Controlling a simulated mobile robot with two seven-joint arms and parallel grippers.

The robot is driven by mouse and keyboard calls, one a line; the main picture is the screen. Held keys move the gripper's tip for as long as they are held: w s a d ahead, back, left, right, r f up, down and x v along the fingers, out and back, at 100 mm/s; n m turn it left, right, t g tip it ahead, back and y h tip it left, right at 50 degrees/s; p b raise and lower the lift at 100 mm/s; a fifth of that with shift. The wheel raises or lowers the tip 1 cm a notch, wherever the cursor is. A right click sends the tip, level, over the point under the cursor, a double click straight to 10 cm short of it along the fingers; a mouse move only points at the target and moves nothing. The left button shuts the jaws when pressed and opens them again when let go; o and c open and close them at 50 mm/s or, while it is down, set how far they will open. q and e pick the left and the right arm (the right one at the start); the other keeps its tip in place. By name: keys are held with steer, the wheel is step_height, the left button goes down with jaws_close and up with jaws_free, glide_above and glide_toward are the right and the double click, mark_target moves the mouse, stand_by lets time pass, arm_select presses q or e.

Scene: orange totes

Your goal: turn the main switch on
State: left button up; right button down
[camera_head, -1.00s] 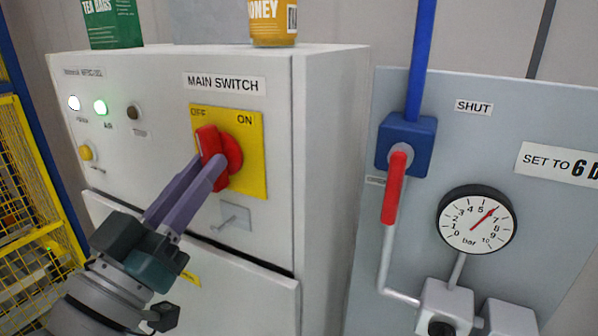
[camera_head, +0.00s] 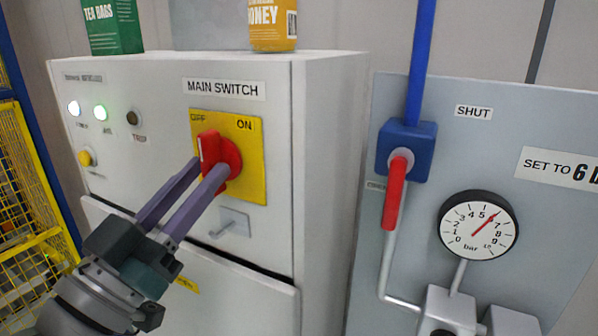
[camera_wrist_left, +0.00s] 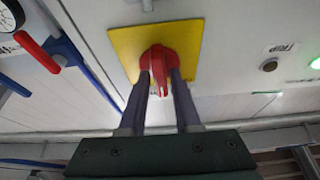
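The main switch is a red rotary knob (camera_head: 229,155) on a yellow plate (camera_head: 252,180) marked OFF at upper left and ON at upper right. Its raised handle stands near upright, with its top toward OFF. My left gripper (camera_head: 209,167) points at it from the lower left, fingertips close to the handle. In the left wrist view the knob (camera_wrist_left: 160,60) shows between and just beyond the two fingertips (camera_wrist_left: 159,82). The fingers are apart, with gaps beside the handle's lower end; contact at the tips is unclear. My right gripper is not in view.
A grey latch (camera_head: 232,224) sits below the plate. To the right, a panel carries a red valve lever (camera_head: 394,195) and a pressure gauge (camera_head: 479,225). A green tea box (camera_head: 112,27) and honey jar (camera_head: 272,25) stand on the cabinet (camera_head: 330,75). Yellow mesh (camera_head: 30,190) is at left.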

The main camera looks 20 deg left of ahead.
arm_select(q)
steer(key=shift+o, duration=1.2)
steer(key=shift+s, duration=0.1)
steer(key=b+v, duration=0.4)
steer(key=v, duration=0.5)
steer(key=shift+s, duration=0.35)
steer(key=shift+f, duration=0.15)
